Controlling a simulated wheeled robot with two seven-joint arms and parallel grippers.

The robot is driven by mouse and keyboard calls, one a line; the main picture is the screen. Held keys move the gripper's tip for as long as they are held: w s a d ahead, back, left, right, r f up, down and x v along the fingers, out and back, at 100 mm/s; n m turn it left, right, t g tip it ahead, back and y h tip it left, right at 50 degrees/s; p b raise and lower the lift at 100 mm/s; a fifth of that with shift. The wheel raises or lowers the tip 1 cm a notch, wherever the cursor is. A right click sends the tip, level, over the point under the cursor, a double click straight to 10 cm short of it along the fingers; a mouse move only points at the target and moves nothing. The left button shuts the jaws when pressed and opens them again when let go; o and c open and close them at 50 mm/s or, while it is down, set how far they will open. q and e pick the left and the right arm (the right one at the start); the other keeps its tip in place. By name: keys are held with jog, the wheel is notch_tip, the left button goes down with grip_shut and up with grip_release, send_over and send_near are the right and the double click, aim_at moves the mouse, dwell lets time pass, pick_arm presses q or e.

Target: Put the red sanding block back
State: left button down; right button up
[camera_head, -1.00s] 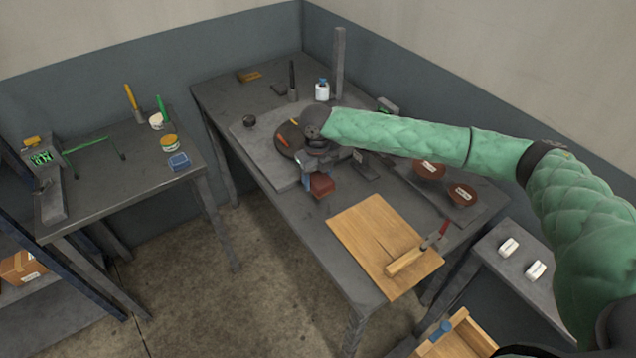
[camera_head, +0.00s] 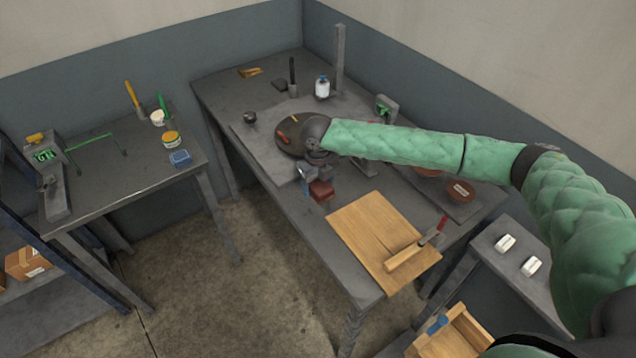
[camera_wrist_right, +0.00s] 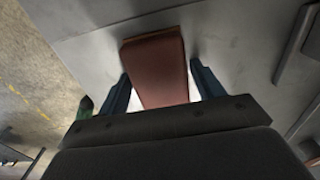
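The red sanding block (camera_head: 321,191) is at the front edge of the main grey workbench (camera_head: 262,205). My right gripper (camera_head: 313,184) is at the block, pointing down, with one blue finger showing to its left. In the right wrist view the block (camera_wrist_right: 158,70) lies between the two blue fingers (camera_wrist_right: 162,88). Bright gaps show on both sides of it, so the fingers look open around it. Whether the block's underside rests fully on the bench is hard to tell. My left gripper is out of view.
A dark round disc (camera_head: 297,137) lies behind my right wrist. A wooden board (camera_head: 365,229) with a red-handled tool (camera_head: 434,231) lies to the right. A white bottle (camera_head: 322,88) stands behind. A side table (camera_head: 120,182) stands left, across a floor gap.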

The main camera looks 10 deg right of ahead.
aim_at(318, 183)
jog(key=shift+o, duration=0.7)
jog(key=shift+r, duration=0.1)
jog(key=shift+r, duration=0.5)
pick_arm(q)
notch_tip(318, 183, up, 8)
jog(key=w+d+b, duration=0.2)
jog(key=b, duration=0.1)
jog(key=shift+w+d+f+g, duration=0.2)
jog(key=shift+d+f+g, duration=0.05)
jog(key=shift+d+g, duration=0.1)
pick_arm(e)
notch_tip(318, 183, up, 11)
